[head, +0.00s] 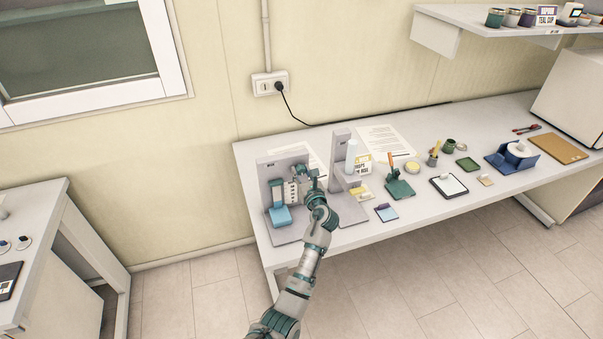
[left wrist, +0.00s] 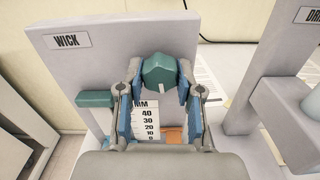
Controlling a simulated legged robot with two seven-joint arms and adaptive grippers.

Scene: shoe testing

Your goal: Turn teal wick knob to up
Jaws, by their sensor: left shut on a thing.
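The teal wick knob (left wrist: 160,71) is faceted and sits on the grey stand labelled WICK (left wrist: 66,41), above a white millimetre scale (left wrist: 146,120). A short pale mark shows on the knob's face; I cannot tell for certain which way it points. My left gripper (left wrist: 160,88) has a blue-padded finger on each side of the knob and is shut on it. In the head view, my left gripper (head: 313,181) reaches the front of the wick stand (head: 271,171) and hides most of the knob. My right gripper is not in view.
A light blue block (head: 281,216) stands at the foot of the wick stand. A second grey stand (head: 342,152) rises close on the right.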

